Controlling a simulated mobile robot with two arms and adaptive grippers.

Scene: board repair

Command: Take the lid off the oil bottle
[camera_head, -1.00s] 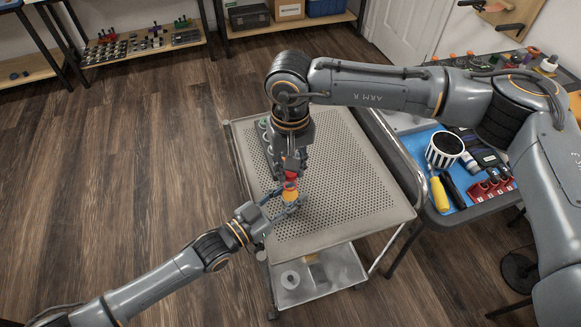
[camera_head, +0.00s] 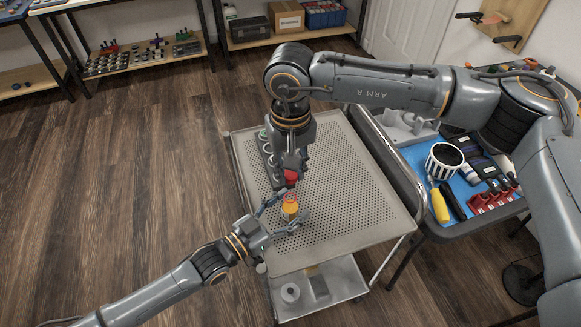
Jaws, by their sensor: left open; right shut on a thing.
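The oil bottle (camera_head: 290,210) is small and yellow-orange and stands upright on the perforated top of the cart. Its top, with a reddish and green rim, shows uncovered. The red lid (camera_head: 292,176) is in my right gripper (camera_head: 291,181), just above and behind the bottle in the picture, apart from it. My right gripper points down and is shut on the lid, partly hiding it. My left gripper (camera_head: 286,211) is open, with its fingers spread on either side of the bottle. Whether a finger touches the bottle cannot be told.
The grey cart top (camera_head: 350,195) is clear to the right of the bottle. A dark holder with round items (camera_head: 266,145) sits at its back left. A table (camera_head: 409,163) at right carries a blue mat, a striped cup (camera_head: 445,160) and tools. Shelves stand at the back wall.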

